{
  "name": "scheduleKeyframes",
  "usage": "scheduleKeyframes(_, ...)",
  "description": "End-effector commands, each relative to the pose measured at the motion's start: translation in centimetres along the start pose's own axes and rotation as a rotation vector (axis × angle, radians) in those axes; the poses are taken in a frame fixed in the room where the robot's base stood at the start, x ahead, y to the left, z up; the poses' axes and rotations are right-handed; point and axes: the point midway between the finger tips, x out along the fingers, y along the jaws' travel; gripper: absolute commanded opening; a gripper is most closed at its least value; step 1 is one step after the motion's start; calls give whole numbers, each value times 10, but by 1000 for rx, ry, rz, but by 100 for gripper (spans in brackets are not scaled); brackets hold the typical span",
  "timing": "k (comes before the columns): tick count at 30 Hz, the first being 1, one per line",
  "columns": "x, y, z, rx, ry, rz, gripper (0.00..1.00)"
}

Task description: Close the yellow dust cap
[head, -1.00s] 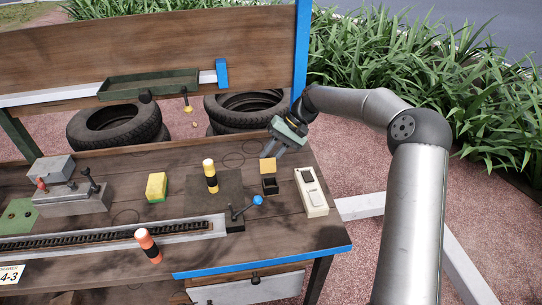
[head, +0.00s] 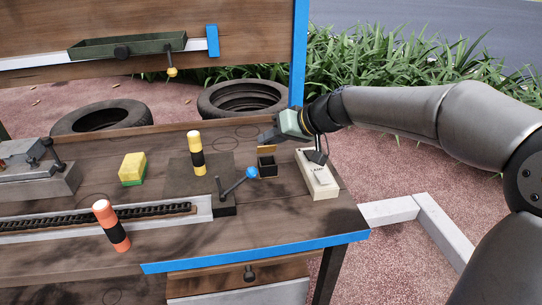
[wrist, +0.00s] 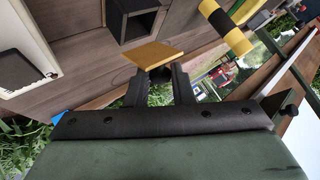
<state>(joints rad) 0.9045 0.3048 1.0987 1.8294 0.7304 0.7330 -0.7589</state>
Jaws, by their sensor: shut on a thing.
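The yellow dust cap (head: 266,149) is a small flat plate standing up at the back edge of a small black open box (head: 267,167), in the right part of the bench. In the wrist view the cap (wrist: 158,54) lies just in front of my fingertips, with the dark box opening (wrist: 135,22) beyond it. My gripper (head: 265,139) is at the back side of the cap. In the wrist view its fingers (wrist: 160,72) are shut at the cap, with a small dark round part between them. The exact contact is partly hidden.
A white box with a dark lever (head: 318,178) stands right of the black box. A blue-knobbed lever (head: 238,181) is close on its left, with a yellow-black post (head: 196,153) beyond. A yellow-green block (head: 132,168) and orange-black post (head: 110,225) are farther left.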

Motion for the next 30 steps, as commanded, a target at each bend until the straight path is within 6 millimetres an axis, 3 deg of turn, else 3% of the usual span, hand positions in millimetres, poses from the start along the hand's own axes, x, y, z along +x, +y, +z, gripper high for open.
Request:
scheduleKeyframes(1, 6, 9, 12, -25, 37, 9, 0)
scheduleKeyframes(12, 4, 5, 29, -219, 271, -1, 0)
scheduleKeyframes(30, -2, 1, 33, -331, 416, -15, 0)
